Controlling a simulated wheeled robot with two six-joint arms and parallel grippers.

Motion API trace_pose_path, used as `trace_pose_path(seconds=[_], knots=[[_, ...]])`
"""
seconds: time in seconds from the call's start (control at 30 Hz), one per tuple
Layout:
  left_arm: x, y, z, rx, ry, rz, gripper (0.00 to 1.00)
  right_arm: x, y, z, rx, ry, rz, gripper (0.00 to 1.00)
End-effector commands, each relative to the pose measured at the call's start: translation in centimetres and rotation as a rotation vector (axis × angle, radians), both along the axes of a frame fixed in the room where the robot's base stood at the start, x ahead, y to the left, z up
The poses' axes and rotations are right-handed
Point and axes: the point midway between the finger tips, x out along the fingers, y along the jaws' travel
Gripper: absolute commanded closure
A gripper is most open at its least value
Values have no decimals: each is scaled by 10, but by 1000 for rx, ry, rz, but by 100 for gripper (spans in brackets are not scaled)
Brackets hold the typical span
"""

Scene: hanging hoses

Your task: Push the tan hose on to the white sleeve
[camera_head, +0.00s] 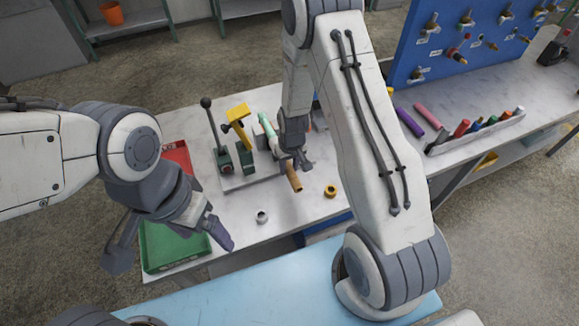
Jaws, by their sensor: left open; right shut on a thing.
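The tan hose (294,180) is a short tube. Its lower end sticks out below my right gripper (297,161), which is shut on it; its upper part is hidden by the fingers. A small whitish ring (262,217), possibly the white sleeve, lies on the bench in front of the hose and to its left, apart from it. My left gripper (170,246) is open and empty above the green tray, left of the ring.
A fixture with a black lever (209,128), a yellow clamp (237,115) and a mint green hose (267,130) stands beside my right gripper. A yellow ring (331,191) lies to the right. A green tray (160,262) and a red tray (178,155) are at the left.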

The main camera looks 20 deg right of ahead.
Motion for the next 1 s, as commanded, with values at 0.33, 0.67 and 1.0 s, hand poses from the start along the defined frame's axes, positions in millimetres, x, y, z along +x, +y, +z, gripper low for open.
trace_pose_path(seconds=[0.33, 0.67, 1.0], knots=[[0, 0, 4, 0, 0, 0, 16, 6, 0, 0, 0, 1, 2, 100], [0, 0, 4, 0, 0, 0, 16, 7, 0, 0, 0, 0, 1, 100], [0, 0, 5, 0, 0, 0, 16, 12, 1, 0, 0, -1, 0, 100]])
